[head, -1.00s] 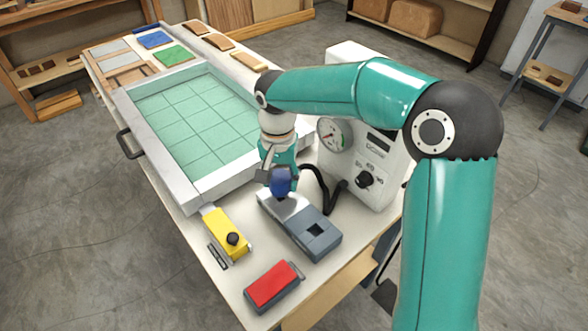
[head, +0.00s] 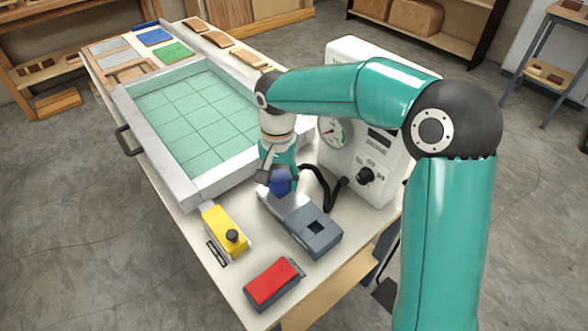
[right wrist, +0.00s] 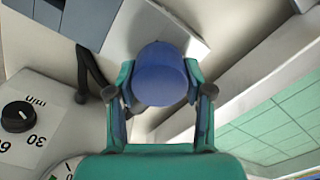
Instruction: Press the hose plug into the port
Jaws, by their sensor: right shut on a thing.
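My right gripper (head: 279,178) is shut on the blue hose plug (head: 281,184), above the back end of the grey block. In the right wrist view the plug (right wrist: 160,75) sits between the two fingers (right wrist: 160,98) as a round blue end. A black hose (head: 318,180) loops beside the gripper toward the white gauge box (head: 352,150). I cannot make out the port; the plug and gripper may cover it. Whether the plug touches anything below is hidden. My left gripper is not in view.
The grey block (head: 319,241) with a dark square recess lies in front of the gripper. A white-framed tray (head: 180,192) with a green gridded sheet lies left. A yellow tool (head: 222,225) and a red-topped block (head: 270,284) lie near the front edge.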

